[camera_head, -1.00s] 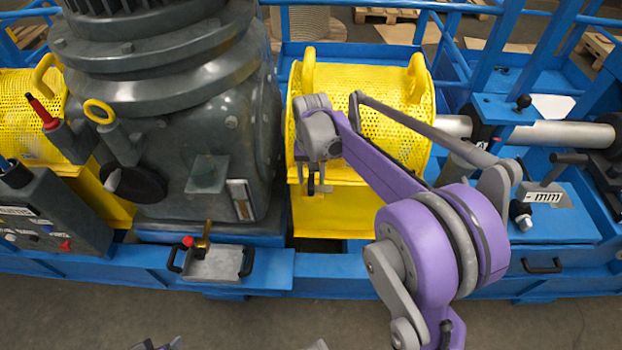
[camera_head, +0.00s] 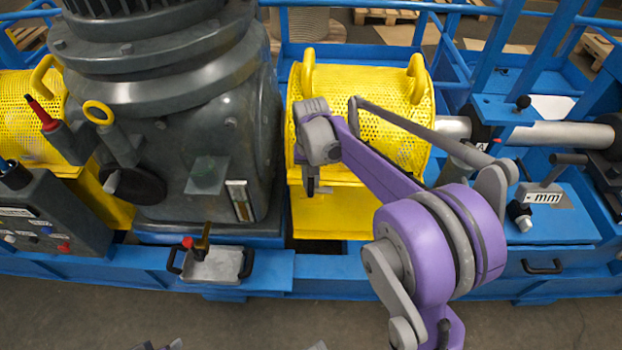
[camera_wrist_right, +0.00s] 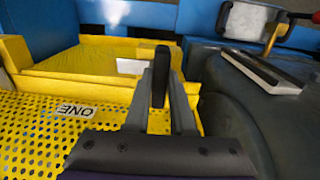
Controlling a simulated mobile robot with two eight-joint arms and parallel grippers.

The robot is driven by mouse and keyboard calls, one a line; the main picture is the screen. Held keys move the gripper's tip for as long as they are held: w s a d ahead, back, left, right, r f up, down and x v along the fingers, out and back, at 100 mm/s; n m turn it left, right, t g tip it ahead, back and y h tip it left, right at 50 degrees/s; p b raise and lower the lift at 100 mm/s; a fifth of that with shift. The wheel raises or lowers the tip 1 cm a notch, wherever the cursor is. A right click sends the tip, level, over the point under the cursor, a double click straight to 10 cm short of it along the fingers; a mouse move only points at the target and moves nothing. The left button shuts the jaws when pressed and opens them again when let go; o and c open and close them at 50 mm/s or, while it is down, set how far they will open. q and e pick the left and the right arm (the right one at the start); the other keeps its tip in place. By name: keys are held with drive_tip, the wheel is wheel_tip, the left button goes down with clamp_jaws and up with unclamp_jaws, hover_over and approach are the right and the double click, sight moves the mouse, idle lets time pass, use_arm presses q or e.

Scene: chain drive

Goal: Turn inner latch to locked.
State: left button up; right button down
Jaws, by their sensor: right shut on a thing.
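A black upright latch handle (camera_wrist_right: 160,76) stands at the yellow chain guard. My right gripper (camera_wrist_right: 158,102) is shut on it, with one grey finger on each side in the right wrist view. In the head view my right gripper (camera_head: 313,187) is at the left front of the perforated yellow guard (camera_head: 385,95), and the latch is mostly hidden by it. Whether the latch sits at locked cannot be read.
The large grey gearbox housing (camera_head: 225,130) stands close to the left of my right gripper. A small grey tray (camera_head: 215,266) with a red-knobbed lever is on the blue frame (camera_head: 400,262). A label reading ONE (camera_wrist_right: 72,111) is on the guard.

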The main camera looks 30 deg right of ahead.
drive_tip(key=n, duration=0.4)
drive_tip(key=shift+n+p, duration=0.3)
drive_tip(key=n, duration=0.9)
drive_tip(key=shift+p, duration=0.35)
drive_tip(key=shift+n, duration=2.1)
drive_tip(key=c, duration=0.8)
unclamp_jaws()
drive_tip(key=shift+o, duration=0.2)
